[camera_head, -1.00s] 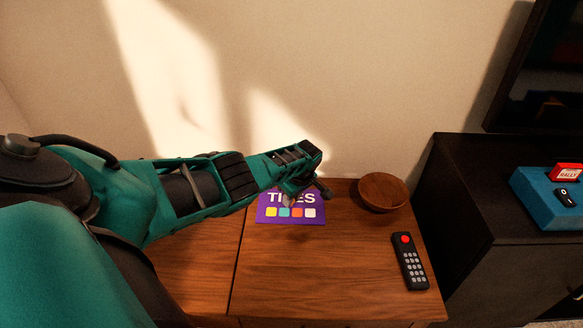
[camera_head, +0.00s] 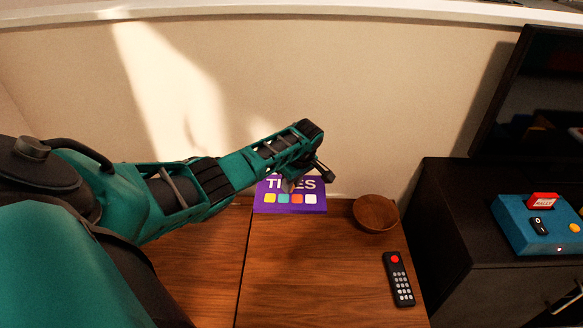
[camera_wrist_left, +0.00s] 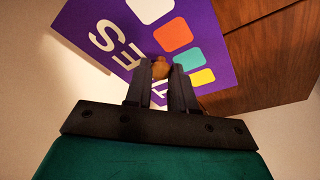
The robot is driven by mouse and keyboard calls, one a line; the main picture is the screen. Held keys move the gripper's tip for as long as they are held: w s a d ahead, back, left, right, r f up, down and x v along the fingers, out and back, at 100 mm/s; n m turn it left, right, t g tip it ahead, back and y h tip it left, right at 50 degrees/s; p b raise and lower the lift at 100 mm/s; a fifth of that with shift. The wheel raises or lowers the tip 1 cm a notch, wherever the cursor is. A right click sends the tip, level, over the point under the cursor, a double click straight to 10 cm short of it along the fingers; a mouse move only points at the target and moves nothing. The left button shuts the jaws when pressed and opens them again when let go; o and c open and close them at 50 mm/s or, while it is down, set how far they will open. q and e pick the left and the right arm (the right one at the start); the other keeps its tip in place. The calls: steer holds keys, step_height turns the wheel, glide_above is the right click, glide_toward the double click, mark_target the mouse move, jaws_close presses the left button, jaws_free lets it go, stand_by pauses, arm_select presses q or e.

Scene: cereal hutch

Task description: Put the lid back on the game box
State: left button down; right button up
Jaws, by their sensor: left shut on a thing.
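The game box lid (camera_head: 262,205) is a flat purple panel lettered "TILES" with yellow, teal, orange and white squares. It is above the back of the wooden cabinet top. My left gripper (camera_head: 306,180) is over it and covers part of the lettering. In the left wrist view the gripper (camera_wrist_left: 161,72) is shut on a small brown knob-like piece (camera_wrist_left: 161,66) at the lid (camera_wrist_left: 85,20). The lid's far side is partly hidden by the gripper. I cannot see an open game box. My right gripper is not in view.
A round wooden bowl (camera_head: 376,213) is right of the lid, and a black remote (camera_head: 398,279) lies in front of it. A dark cabinet (camera_head: 465,230) at right bears a blue console (camera_head: 520,232) and a screen. The wooden top's (camera_head: 310,270) front middle is clear.

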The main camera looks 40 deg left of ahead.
arm_select(q)
steer(key=shift+r+p, duration=0.55)
steer(key=shift+r, duration=1.5)
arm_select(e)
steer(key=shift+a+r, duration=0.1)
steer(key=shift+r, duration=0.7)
arm_select(q)
steer(key=w+d+r+m+t+p, duration=0.15)
steer(key=d+r+m+p, duration=0.25)
steer(key=d+r+m, duration=0.7)
steer(key=s+d+r+m+t+h+p, duration=0.1)
steer(key=s+d+r+m+h+p, duration=0.2)
steer(key=s+d+r, duration=0.9)
step_height(320, 180, up, 4)
steer(key=d+m+p, duration=0.1)
steer(key=d+m, duration=0.1)
steer(key=m, duration=0.1)
steer(key=shift+f, duration=0.15)
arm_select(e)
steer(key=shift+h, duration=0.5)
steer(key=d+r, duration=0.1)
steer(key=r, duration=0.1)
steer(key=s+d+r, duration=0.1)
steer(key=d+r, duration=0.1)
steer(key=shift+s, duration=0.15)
